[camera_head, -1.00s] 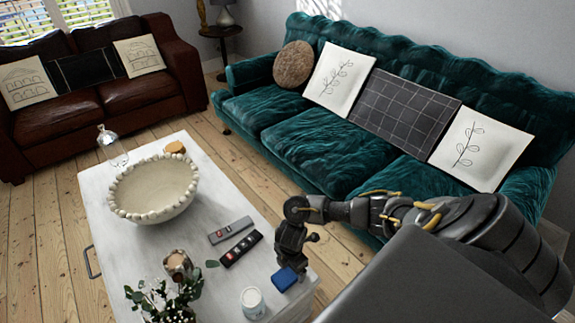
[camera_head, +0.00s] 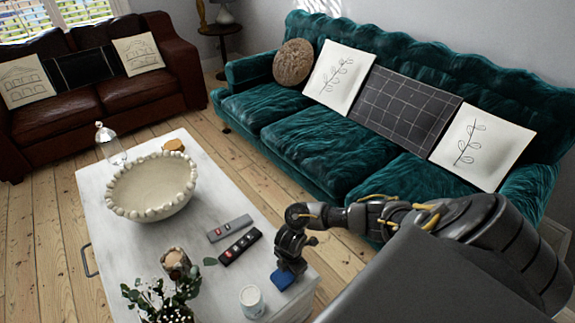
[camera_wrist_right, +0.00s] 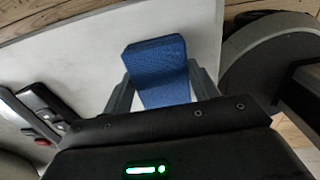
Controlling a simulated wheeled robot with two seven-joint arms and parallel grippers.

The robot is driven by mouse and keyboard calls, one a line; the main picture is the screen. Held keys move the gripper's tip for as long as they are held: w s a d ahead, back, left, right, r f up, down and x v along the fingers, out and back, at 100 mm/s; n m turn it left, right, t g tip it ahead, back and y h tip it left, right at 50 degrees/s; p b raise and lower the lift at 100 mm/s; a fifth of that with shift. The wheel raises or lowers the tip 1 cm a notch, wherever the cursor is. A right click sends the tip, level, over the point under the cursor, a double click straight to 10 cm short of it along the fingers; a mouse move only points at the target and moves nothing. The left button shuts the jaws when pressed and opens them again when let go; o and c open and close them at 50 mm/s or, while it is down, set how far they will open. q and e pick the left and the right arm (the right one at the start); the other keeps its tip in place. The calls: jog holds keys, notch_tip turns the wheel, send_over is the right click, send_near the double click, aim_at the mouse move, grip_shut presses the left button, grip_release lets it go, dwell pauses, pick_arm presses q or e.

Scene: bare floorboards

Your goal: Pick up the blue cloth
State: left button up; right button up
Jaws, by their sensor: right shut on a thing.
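The blue cloth (camera_head: 283,279) is a small folded blue block at the right edge of the white coffee table. It also shows in the right wrist view (camera_wrist_right: 158,68), between the two fingers. My right gripper (camera_head: 289,268) points down at the table and is shut on the cloth, hiding part of it in the head view. In the right wrist view the right gripper (camera_wrist_right: 160,88) has a finger on each side of the cloth. Whether the cloth touches the table is hard to tell. My left gripper is not in view.
The white table (camera_head: 130,262) also holds a beaded bowl (camera_head: 152,190), two remotes (camera_head: 240,247), a white candle (camera_head: 252,299), a brown cup (camera_head: 175,262) and a leafy plant (camera_head: 165,300). A teal sofa (camera_head: 310,150) stands behind my right arm. Bare table lies left of the remotes.

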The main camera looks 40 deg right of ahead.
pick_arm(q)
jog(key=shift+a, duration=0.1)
